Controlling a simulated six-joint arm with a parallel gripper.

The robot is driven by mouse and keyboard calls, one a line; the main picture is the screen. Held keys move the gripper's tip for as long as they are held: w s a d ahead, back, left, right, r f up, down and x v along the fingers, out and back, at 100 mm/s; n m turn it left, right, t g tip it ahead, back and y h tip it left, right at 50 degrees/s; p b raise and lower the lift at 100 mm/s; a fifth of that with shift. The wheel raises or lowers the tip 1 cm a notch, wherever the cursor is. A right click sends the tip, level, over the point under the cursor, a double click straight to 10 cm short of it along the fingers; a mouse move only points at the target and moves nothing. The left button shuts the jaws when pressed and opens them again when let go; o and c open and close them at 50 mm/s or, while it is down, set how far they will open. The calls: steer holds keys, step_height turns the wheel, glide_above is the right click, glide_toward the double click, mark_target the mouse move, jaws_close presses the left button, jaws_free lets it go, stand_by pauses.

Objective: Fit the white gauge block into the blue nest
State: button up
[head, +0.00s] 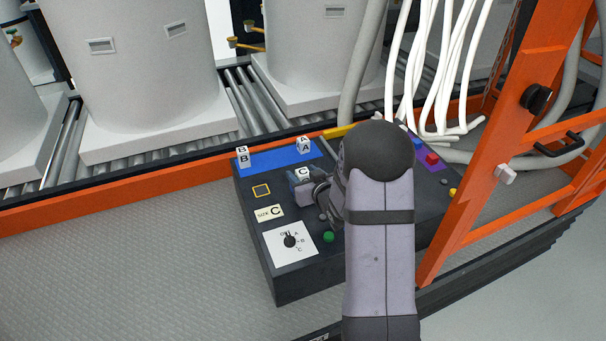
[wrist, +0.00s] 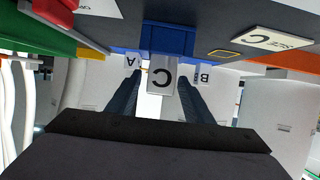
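The white gauge block marked C (wrist: 161,77) stands between my two fingers in the wrist view, which is upside down. The head view shows only its top part (head: 303,172). The blue nest (wrist: 168,38) is directly against the block's lower end; how deep the block sits in it I cannot tell. A bit of the nest's blue shows beside my gripper in the head view. My gripper (wrist: 160,84) is open, its dark fingers on both sides of the block with narrow gaps showing. My arm hides part of the console in the head view.
White blocks B (head: 242,157) and A (head: 304,145) stand on a blue strip (head: 275,155) at the console's back. A "size C" label (head: 269,213), a dial (head: 290,241) and a green button (head: 328,237) lie nearby. An orange frame (head: 500,150) stands to the right.

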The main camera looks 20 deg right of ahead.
steer(key=shift+r, duration=0.1)
steer(key=shift+r, duration=0.15)
steer(key=p+v, duration=0.1)
steer(key=v, duration=1.1)
